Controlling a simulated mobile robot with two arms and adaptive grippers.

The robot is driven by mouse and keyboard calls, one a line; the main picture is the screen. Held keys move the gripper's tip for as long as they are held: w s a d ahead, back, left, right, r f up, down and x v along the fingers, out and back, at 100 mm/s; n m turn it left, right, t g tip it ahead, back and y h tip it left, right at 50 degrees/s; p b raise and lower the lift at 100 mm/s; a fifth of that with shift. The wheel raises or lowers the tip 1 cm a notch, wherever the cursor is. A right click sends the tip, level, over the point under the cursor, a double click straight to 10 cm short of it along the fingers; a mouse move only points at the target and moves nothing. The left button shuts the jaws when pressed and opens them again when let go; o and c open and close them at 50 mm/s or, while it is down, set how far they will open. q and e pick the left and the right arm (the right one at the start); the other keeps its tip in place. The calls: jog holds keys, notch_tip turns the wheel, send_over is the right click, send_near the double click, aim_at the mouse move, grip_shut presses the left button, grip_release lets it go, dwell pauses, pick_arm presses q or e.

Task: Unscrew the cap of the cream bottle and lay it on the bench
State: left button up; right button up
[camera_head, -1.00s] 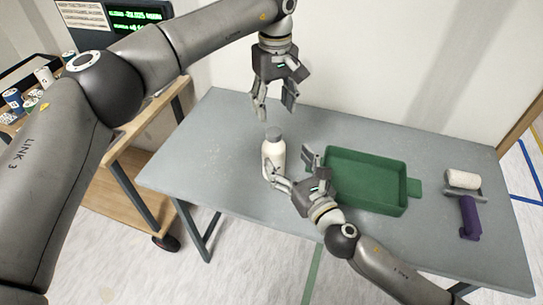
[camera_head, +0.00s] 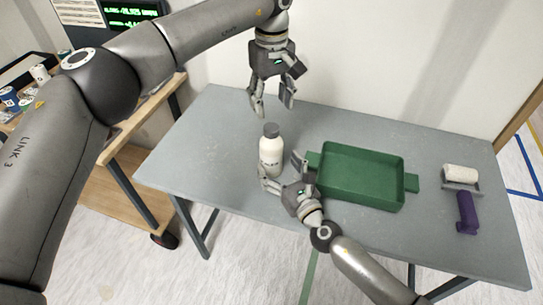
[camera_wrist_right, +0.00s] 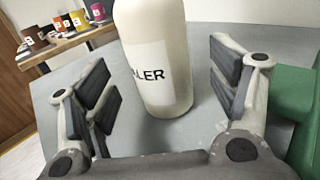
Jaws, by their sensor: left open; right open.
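The cream bottle (camera_head: 271,157) stands upright on the grey bench (camera_head: 225,123), with its grey cap (camera_head: 271,130) on top. It also shows in the right wrist view (camera_wrist_right: 160,60), where its label ends in "LER" and its cap is out of the frame. My right gripper (camera_head: 281,168) is open low at the near side of the bottle. In the right wrist view its fingers (camera_wrist_right: 165,90) stand apart, with the bottle beyond and between them. My left gripper (camera_head: 272,108) is open and empty, pointing down above and behind the cap.
A green tray (camera_head: 404,168) lies right of the bottle, close to my right gripper. A white roller (camera_head: 461,174) with a purple handle (camera_head: 467,212) lies at the right end of the bench. The bench left of the bottle is clear. A wooden cart (camera_head: 130,150) stands at left.

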aim_at(271, 127)
jog(key=shift+x, duration=2.2)
jog(key=shift+f, duration=0.1)
grip_shut()
pick_arm(q)
jog(key=shift+f, duration=0.15)
jog(key=shift+f, duration=3.9)
